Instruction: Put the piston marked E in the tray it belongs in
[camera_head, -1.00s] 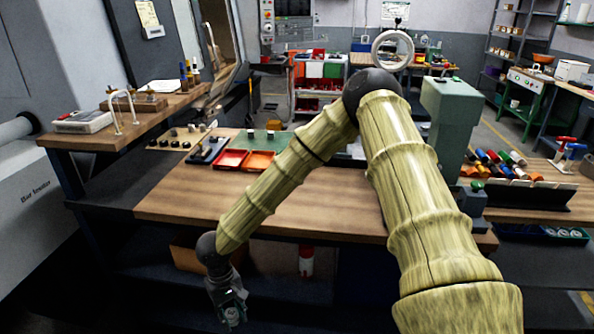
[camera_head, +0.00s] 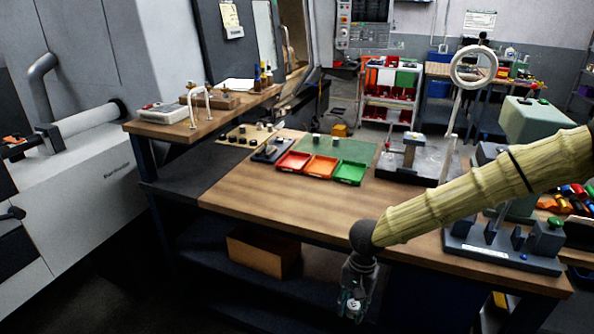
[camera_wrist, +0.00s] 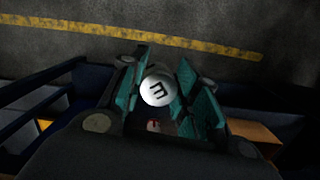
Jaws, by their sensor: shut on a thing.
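My gripper (camera_head: 354,298) hangs low in front of the workbench, below its top. It is shut on a pale round piston (camera_wrist: 158,89), whose marked face shows between the teal fingers in the wrist view. The mark there looks like an E turned on its side. The piston also shows small at the fingertips in the head view (camera_head: 353,305). Three small trays stand in a row on the bench: a red tray (camera_head: 281,167), an orange tray (camera_head: 309,174) and a green tray (camera_head: 338,180). I cannot read any labels on them.
The wooden bench top (camera_head: 260,199) is bare in front of the trays. A green mat (camera_head: 352,150) with small cylinders lies behind them. A ring lamp (camera_head: 474,67) and a grey fixture (camera_head: 500,250) stand to the right. A cardboard box (camera_head: 262,252) sits below the bench.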

